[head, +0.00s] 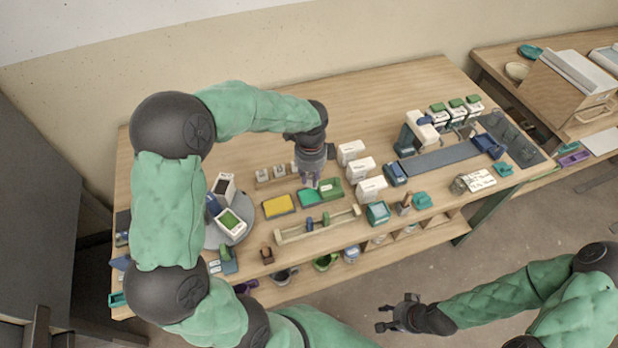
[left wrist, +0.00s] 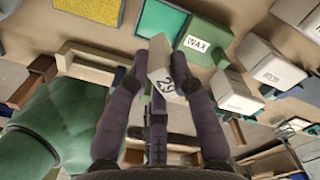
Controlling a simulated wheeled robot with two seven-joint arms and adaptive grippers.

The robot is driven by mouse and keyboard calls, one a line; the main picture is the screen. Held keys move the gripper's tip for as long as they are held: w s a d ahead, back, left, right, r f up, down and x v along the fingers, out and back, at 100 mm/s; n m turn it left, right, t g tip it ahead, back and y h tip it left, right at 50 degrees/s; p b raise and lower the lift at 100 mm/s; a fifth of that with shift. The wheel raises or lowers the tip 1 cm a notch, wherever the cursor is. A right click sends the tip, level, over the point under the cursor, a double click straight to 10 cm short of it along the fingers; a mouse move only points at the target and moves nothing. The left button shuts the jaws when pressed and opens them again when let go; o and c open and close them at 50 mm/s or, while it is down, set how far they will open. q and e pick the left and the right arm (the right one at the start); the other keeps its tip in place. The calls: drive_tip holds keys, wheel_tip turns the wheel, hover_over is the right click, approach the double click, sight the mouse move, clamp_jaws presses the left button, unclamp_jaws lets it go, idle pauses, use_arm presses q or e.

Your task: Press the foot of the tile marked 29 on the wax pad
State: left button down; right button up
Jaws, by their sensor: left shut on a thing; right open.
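My left gripper (head: 309,182) is shut on a small pale tile (left wrist: 160,65). The tile's side face reads 29 in the left wrist view, and it sits between the two fingertips (left wrist: 165,75). In the head view the fingers largely hide the tile. The wax pad is a bright green pad (head: 306,198) just below the fingertips, with a green block labelled WAX (left wrist: 207,42) beside it. The pad also shows in the left wrist view (left wrist: 161,18). I cannot tell whether the tile's foot touches the pad. My right gripper (head: 384,318) is open and empty, off the table's front.
A yellow pad (head: 278,206) lies left of the wax pad. A wooden rack (head: 317,226) stands in front. White labelled boxes (head: 361,169) stand to the right, small tiles (head: 279,171) behind. A round turntable (head: 213,240) with containers is at left.

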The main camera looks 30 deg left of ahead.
sight(309, 185)
use_arm(q)
drive_tip(key=shift+a+m, duration=0.25)
drive_tip(key=shift+m, duration=0.25)
drive_tip(key=shift+f+b, duration=2.25)
drive_tip(key=shift+f, duration=0.1)
drive_tip(key=shift+f, duration=0.6)
drive_tip(key=shift+s+d, duration=0.1)
drive_tip(key=shift+s, duration=0.05)
idle(1.2)
wheel_tip(309, 185, up, 6)
drive_tip(key=p, duration=0.5)
drive_tip(key=shift+p, duration=0.35)
idle(0.5)
